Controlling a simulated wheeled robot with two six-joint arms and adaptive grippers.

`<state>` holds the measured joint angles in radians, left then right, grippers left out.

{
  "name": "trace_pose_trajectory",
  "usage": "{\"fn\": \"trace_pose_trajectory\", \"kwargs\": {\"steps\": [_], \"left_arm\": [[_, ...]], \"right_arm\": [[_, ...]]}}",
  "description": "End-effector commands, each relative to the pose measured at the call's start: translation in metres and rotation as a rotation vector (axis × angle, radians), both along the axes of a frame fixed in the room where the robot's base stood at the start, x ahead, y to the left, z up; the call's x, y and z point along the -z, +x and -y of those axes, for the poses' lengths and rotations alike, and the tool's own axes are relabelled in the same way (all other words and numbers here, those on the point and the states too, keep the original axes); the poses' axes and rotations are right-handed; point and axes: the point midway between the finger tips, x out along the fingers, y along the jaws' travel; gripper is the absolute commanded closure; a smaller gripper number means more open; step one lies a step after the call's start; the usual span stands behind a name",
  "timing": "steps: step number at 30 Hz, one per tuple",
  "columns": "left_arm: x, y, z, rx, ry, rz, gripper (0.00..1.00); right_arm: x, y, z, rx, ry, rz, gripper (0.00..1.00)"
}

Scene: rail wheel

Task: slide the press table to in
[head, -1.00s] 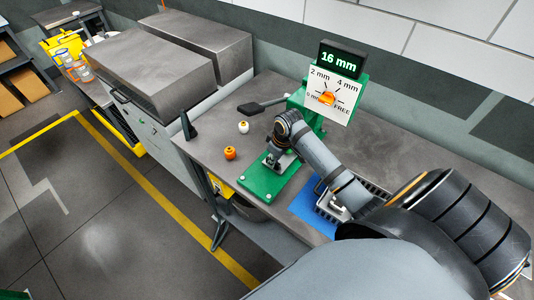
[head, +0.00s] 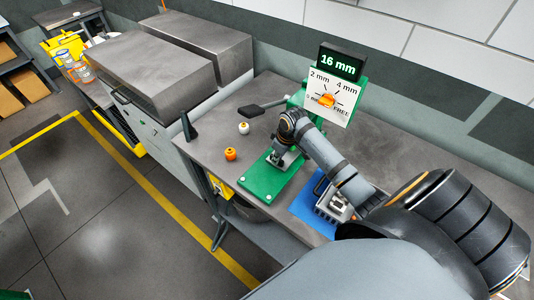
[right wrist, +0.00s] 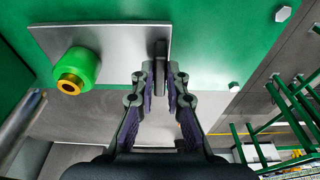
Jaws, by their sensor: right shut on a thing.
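The press stands on the bench, with a green base plate (head: 262,182), a black lever (head: 262,107) and a sign reading 16 mm (head: 341,63). My right gripper (head: 282,160) is over the base plate and hides most of the press table in the head view. In the right wrist view the press table looks like a silver plate (right wrist: 118,48) against green metal. My right gripper (right wrist: 161,75) is shut on the upright tab (right wrist: 160,52) at its edge. A green cylinder with a brass ring (right wrist: 75,72) sits beside the tab. My left gripper is out of view.
A white knob (head: 243,128) and an orange knob (head: 231,154) are left of the press. A blue mat (head: 306,208) with a metal-and-black tray is to the right, partly under my arm. A dial panel (head: 332,98) stands behind. Grey cabinets (head: 150,75) are at left.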

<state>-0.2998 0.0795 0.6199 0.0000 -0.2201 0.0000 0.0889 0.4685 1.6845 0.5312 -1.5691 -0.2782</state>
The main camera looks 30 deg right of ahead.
Motion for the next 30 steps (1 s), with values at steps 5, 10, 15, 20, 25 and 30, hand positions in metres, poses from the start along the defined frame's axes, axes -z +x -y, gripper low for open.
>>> {"fn": "trace_pose_trajectory", "kwargs": {"steps": [5, 10, 15, 20, 25, 30], "left_arm": [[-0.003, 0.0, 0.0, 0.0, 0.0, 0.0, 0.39], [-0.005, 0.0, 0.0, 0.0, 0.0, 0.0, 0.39], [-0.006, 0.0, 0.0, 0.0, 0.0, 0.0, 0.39], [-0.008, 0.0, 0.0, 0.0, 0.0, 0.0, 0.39], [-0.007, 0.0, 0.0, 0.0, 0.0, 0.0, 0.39], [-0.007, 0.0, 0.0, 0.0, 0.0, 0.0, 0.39]], "right_arm": [[-0.001, 0.003, 0.007, -0.001, -0.002, 0.001, 1.0], [-0.001, 0.005, 0.014, 0.0, -0.001, -0.001, 1.0], [-0.001, 0.007, 0.021, 0.001, -0.003, 0.001, 1.0], [-0.001, 0.009, 0.026, -0.001, -0.002, 0.001, 1.0], [0.0, 0.009, 0.027, -0.001, -0.001, 0.0, 0.69], [0.0, 0.009, 0.026, -0.001, 0.0, 0.0, 0.55]]}}
